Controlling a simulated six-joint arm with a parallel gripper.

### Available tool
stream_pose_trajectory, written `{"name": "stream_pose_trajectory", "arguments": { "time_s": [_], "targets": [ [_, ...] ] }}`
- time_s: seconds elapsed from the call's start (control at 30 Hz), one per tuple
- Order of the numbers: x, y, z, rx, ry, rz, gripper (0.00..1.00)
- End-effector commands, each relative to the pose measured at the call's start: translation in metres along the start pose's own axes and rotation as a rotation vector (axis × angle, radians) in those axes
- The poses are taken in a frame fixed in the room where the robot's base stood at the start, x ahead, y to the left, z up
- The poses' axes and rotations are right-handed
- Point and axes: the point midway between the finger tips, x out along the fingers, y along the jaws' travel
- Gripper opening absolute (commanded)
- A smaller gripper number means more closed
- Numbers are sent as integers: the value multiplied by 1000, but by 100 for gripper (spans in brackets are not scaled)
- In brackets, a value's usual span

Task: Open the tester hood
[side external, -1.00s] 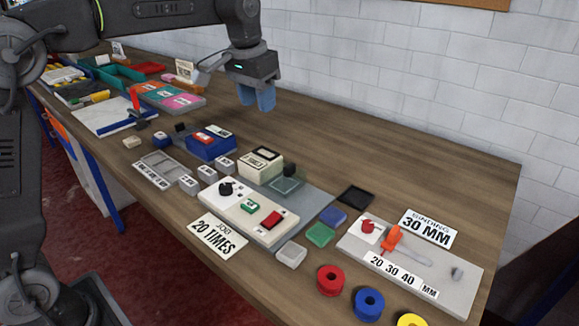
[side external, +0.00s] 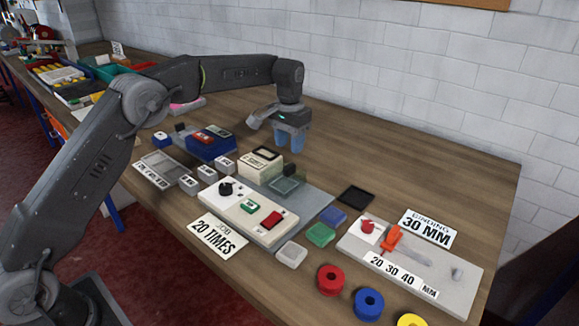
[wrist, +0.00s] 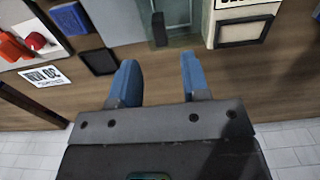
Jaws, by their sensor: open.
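The tester hood (side external: 287,186) is a small see-through greenish cover with a dark knob at its back. It lies low over the grey tester base (side external: 318,204), beside a cream box with a dark display (side external: 261,163). In the wrist view the hood (wrist: 176,12) is at the top middle, with its dark upright handle (wrist: 158,29) in front. My gripper (side external: 290,146) has blue fingers pointing down and is behind the hood, apart from it. In the wrist view my gripper (wrist: 158,66) is open and empty, its fingers spread on either side of the handle's line.
A cream control panel (side external: 235,207) with a black knob, green button and red switch is in front. A black tray (side external: 356,196), blue and green blocks, and a binding board (side external: 430,266) are to the right. Bare wooden tabletop (side external: 390,160) lies behind, along the white brick wall.

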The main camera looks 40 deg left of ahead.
Motion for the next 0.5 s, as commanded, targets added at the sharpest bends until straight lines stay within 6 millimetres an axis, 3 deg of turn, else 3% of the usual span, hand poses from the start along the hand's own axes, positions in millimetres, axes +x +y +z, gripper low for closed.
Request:
{"name": "stream_pose_trajectory", "arguments": {
  "time_s": [0.2,0.5],
  "targets": [
    [44,0,0,0,-2,0,43],
    [74,0,0,0,0,1,43]
  ]
}}
